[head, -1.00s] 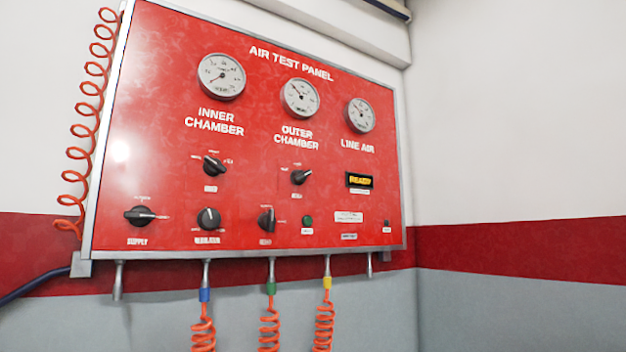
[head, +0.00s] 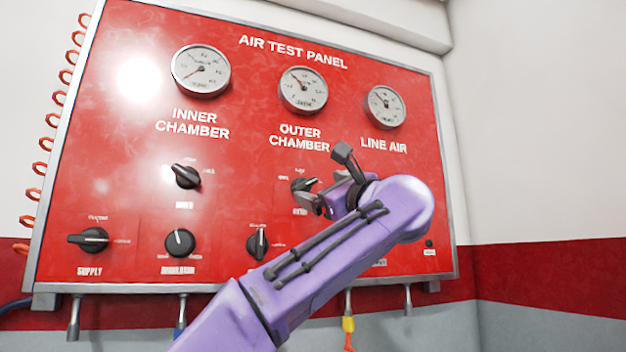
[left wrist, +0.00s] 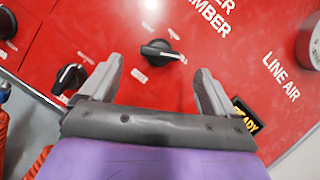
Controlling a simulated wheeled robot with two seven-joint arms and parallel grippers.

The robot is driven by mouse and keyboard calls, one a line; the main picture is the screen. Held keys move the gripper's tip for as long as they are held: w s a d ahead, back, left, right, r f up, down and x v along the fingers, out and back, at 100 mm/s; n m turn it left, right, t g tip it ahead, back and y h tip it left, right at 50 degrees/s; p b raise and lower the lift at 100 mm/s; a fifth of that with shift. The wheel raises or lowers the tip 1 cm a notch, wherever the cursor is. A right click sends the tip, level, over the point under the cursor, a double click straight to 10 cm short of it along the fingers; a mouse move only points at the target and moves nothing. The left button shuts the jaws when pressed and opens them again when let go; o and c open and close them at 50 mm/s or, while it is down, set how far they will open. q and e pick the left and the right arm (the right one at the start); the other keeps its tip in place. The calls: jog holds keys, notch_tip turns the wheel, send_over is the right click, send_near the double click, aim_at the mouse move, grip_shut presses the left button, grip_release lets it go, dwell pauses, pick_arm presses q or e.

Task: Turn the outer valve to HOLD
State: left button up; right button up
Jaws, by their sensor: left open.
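The outer valve (head: 304,185) is a black knob below the "OUTER CHAMBER" label on the red air test panel (head: 120,150). My left gripper (head: 328,178) is at the panel, beside and partly in front of this knob in the head view. In the left wrist view the outer valve (left wrist: 160,49) lies ahead of the fingertips, between their lines, with its pointer towards the right. The left gripper (left wrist: 160,82) is open and empty, apart from the knob. The small lettering around the knob is too blurred to read. My right gripper is not in view.
Other black knobs surround it: the inner chamber valve (head: 186,176), the supply knob (head: 89,240), the regulator (head: 180,243) and a lower knob (head: 257,243). Gauges (head: 302,91) sit above. The dark display (left wrist: 244,115) is near the right finger. Hoses hang below the panel.

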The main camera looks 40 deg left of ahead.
aim_at(307, 184)
pick_arm(q)
jog(key=p+x, duration=0.2)
jog(key=x, duration=0.5)
jog(key=shift+w+f+p, duration=0.1)
jog(key=shift+w+p, duration=0.1)
jog(key=shift+p, duration=0.2)
jog(key=shift+s+d, duration=0.15)
jog(key=shift+c, duration=0.6)
jog(key=c, duration=0.9)
jog(key=shift+c, duration=0.2)
